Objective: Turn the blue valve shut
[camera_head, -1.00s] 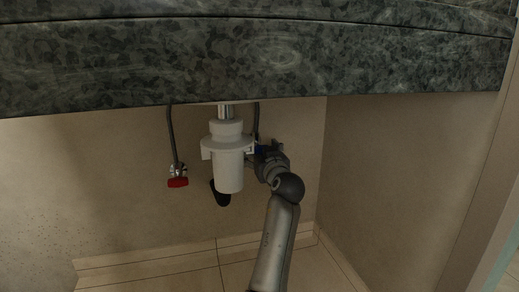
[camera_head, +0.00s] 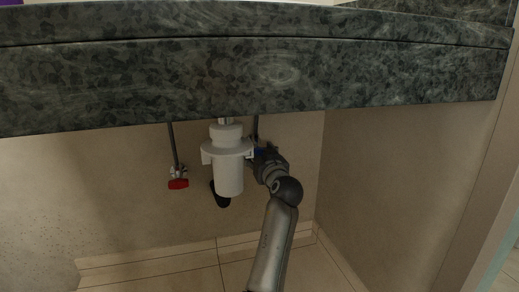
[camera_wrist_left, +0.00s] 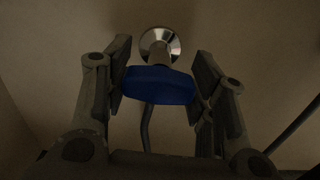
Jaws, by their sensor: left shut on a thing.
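The blue valve (camera_wrist_left: 159,85) sits between the two fingers of my left gripper (camera_wrist_left: 158,88) in the left wrist view, in front of a round metal wall fitting (camera_wrist_left: 160,44). The fingers are shut on its two ends. In the head view my left gripper (camera_head: 262,160) is under the counter, just right of the white drain trap. Only a small bit of the blue valve (camera_head: 258,152) shows there; the trap and gripper hide the rest. My right gripper is not in view.
The white drain trap (camera_head: 229,172) hangs close left of the gripper. A red valve (camera_head: 178,184) is on the wall further left. The dark stone counter (camera_head: 250,85) overhangs above. A side wall (camera_head: 400,180) stands to the right.

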